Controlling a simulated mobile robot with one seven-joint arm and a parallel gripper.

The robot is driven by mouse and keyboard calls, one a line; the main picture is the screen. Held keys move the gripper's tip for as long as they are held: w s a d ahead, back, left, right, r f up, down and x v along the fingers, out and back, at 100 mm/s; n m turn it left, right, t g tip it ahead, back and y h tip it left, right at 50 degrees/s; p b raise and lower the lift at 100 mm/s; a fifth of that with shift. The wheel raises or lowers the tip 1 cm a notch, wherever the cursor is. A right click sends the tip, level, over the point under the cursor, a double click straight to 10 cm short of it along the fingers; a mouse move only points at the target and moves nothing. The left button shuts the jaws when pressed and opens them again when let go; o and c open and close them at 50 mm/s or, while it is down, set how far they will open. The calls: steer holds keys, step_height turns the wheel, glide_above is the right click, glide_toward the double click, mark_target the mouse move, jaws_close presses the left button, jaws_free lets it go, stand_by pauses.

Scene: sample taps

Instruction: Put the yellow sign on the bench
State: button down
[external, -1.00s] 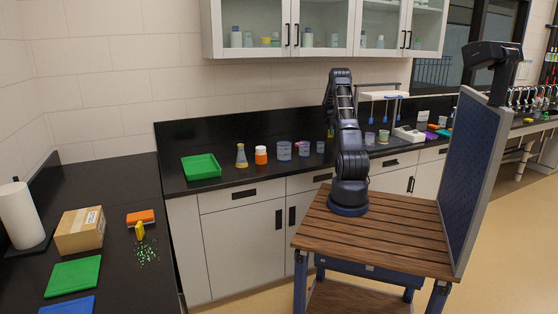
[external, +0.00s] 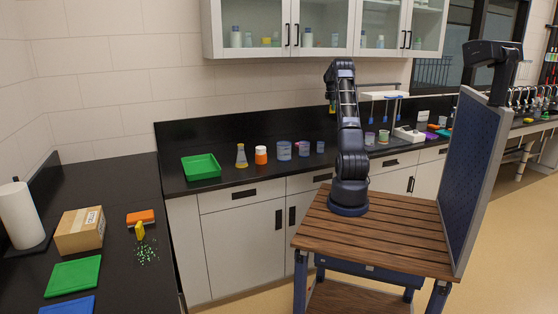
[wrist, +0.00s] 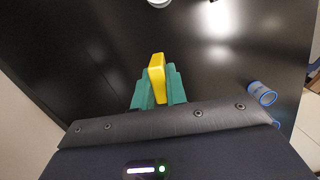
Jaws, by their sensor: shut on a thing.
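My gripper (wrist: 158,88) has green fingers shut on a yellow, slab-like piece, the yellow sign (wrist: 157,70), in the wrist view. The sign's lower part is hidden between the fingers. In the external view my gripper (external: 332,104) is small and partly hidden behind my arm, raised over the back bench. A second upright yellow piece (external: 140,230) stands on the left black bench (external: 110,190), beside scattered green-and-white bits (external: 148,252).
An orange block (external: 140,217), a cardboard box (external: 80,231), a green mat (external: 73,277) and a paper roll (external: 20,215) are on the left bench. A green tray (external: 201,167), flask (external: 241,156) and several jars line the back bench. A blue-rimmed cup (wrist: 262,93) lies near my gripper's right in the wrist view.

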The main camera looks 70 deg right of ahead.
steer(key=shift+r, duration=0.7)
steer(key=shift+w+a, duration=0.1)
steer(key=shift+w, duration=0.15)
steer(key=w+a+n, duration=0.2)
steer(key=w+a, duration=3.3)
step_height(320, 180, down, 20)
steer(key=shift+a+r, duration=0.1)
